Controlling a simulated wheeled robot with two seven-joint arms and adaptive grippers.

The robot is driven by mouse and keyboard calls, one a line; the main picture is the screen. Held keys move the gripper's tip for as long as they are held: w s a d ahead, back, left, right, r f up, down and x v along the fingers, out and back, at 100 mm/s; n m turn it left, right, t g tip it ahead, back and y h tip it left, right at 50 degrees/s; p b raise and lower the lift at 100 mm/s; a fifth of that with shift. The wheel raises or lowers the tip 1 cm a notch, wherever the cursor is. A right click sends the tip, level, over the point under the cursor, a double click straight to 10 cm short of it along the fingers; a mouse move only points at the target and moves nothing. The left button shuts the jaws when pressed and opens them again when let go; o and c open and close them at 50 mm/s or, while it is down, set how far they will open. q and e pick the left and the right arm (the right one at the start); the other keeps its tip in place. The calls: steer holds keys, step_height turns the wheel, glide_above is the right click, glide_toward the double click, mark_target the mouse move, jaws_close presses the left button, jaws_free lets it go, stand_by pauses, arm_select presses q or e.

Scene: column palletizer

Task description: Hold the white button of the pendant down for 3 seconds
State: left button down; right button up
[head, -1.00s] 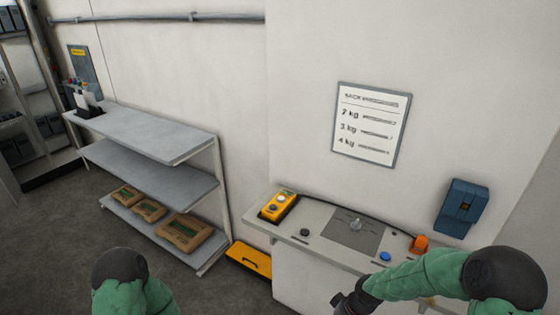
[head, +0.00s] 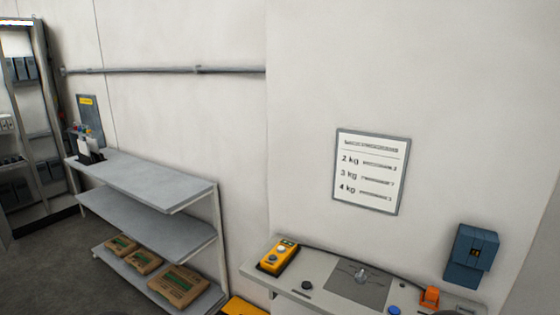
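The yellow pendant (head: 279,257) lies on the left end of the grey console top (head: 316,272) against the wall. It has a dark lower edge. A small pale round button (head: 282,250) shows on its face, with a darker control nearer its front end. Nothing touches the pendant. Neither gripper shows in the head view, so whether they are open or shut is hidden.
The console also carries a small lever on a dark plate (head: 355,291), a blue button (head: 394,310) and an orange part (head: 429,297). A blue wall box (head: 471,254) hangs at right.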

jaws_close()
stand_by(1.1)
